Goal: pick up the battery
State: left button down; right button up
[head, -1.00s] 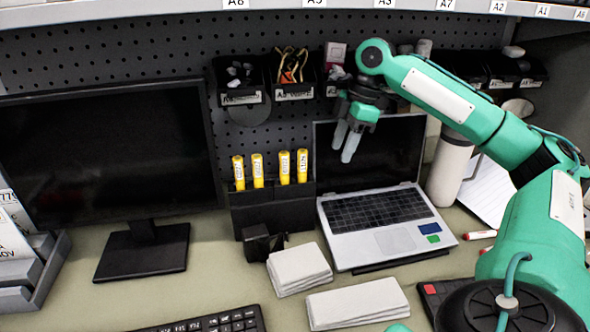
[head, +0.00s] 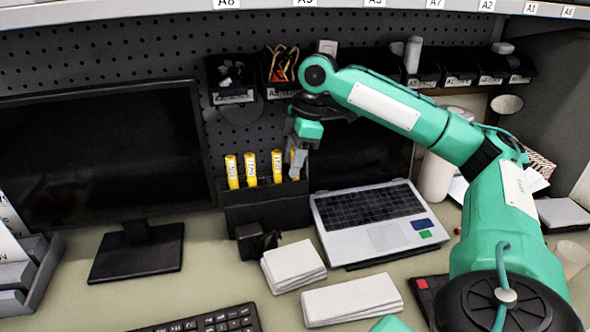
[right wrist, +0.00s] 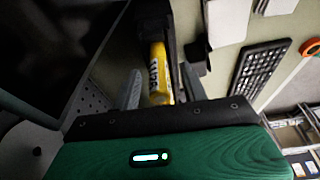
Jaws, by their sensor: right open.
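Several yellow batteries stand upright in a black holder (head: 266,212) below the pegboard; three of them show clearly: the left one (head: 231,172), the second (head: 251,169) and the third (head: 277,166). My right gripper (head: 297,168) is at the rightmost battery and mostly hides it in the head view. In the right wrist view, one yellow battery (right wrist: 158,72) with dark print lies between the two spread fingers of my right gripper (right wrist: 160,88). The gripper is open; contact with the battery cannot be made out. My left gripper is not in view.
An open laptop (head: 372,220) stands right of the holder, a monitor (head: 95,150) left. A small black object (head: 255,242) and folded white cloths (head: 292,265) lie in front. Black bins (head: 230,80) hang above. A white bottle (head: 436,178) stands behind my right arm.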

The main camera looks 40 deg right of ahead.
grip_shut()
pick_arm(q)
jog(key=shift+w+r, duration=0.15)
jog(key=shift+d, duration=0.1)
pick_arm(e)
jog(key=shift+r, duration=0.15)
